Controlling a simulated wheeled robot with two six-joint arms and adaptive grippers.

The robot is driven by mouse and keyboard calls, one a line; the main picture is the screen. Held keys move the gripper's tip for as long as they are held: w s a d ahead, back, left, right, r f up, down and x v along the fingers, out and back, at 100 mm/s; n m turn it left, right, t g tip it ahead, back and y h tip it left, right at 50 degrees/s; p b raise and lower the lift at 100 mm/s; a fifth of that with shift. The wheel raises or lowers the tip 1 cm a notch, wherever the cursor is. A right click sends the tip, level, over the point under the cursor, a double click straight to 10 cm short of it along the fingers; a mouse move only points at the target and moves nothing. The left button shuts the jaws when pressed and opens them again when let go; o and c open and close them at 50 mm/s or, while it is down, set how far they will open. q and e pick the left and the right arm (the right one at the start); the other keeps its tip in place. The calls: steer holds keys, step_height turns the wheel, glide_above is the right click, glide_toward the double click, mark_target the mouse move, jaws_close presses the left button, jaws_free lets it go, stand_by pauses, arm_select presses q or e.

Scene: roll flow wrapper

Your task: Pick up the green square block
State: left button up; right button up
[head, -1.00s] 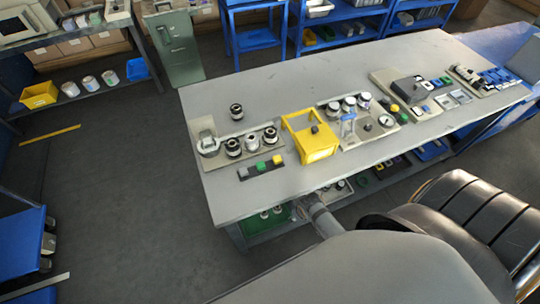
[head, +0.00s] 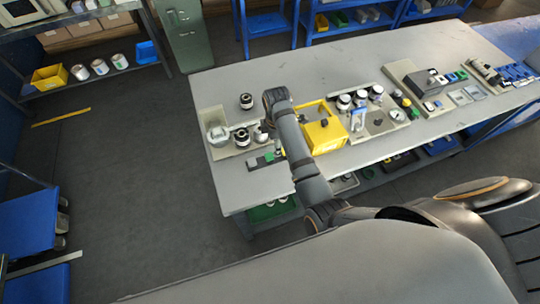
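A small green block (head: 269,157) sits in a dark strip near the front left of the grey table (head: 330,62), beside a grey block. One of my arms (head: 296,145) reaches up over the table from the lower right. It passes just right of the green block and hides the right end of the strip. The arm bends above the table near the yellow box (head: 322,128). I cannot make out gripper fingers on either arm.
A tray with several metal-and-black cylinders (head: 242,137) lies behind the strip, and a lone cylinder (head: 246,101) stands behind that. The table's back left is clear.

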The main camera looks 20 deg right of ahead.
steer(key=w+a+r+n, duration=0.2)
glide_above(269, 156)
steer(key=f, duration=0.4)
steer(key=shift+w+d+f+p, duration=0.3)
steer(key=shift+f+p, duration=0.05)
steer(key=shift+f, duration=0.35)
steer(key=shift+a+f+p, duration=0.1)
steer(key=shift+f+p, duration=0.2)
steer(key=f, duration=0.4)
steer(key=shift+s+a+p, duration=0.1)
steer(key=shift+s+p, duration=0.1)
steer(key=shift+p, duration=0.1)
steer(key=shift+f, duration=0.25)
steer(key=c, duration=0.9)
steer(key=shift+r, duration=0.15)
steer(key=shift+c, duration=0.2)
